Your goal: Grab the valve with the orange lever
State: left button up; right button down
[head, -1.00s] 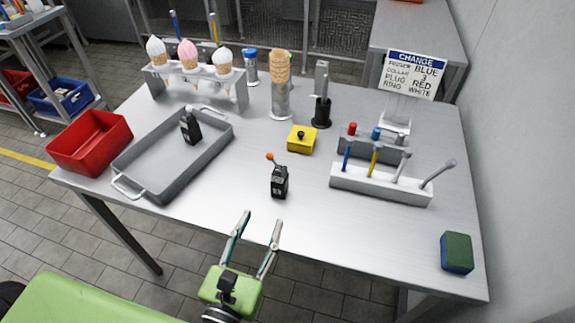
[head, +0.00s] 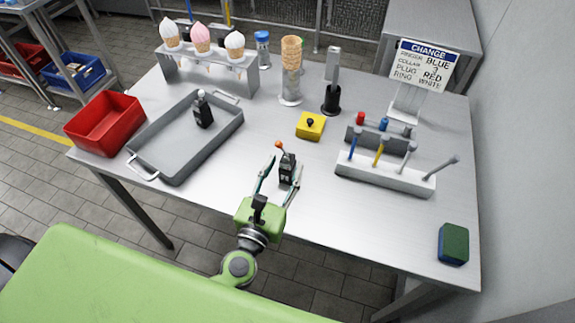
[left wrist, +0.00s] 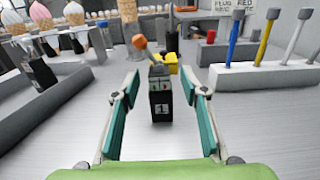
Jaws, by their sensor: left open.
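The valve (head: 287,170) is a small black block with an orange-tipped lever (head: 280,145), upright on the steel table. In the left wrist view the valve (left wrist: 160,103) stands centred ahead, its orange lever end (left wrist: 140,42) tilted to the left. My left gripper (head: 281,178) is open, with its fingers on either side of the valve in the head view. In the left wrist view a gap shows between the valve and each finger (left wrist: 160,108). A similar black valve with a pale top (head: 203,110) stands in the grey tray. My right gripper is not in view.
The grey tray (head: 157,173) and a red bin (head: 105,124) are on the left. A yellow block (head: 310,126) is behind the valve. A white tool rack (head: 385,180) is to its right, and a green-blue sponge (head: 453,244) lies near the right edge.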

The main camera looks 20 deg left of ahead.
pick_arm(q)
jog(key=w, duration=0.3)
jog(key=shift+w+p, duration=0.25)
jog(key=shift+p, duration=0.1)
grip_shut()
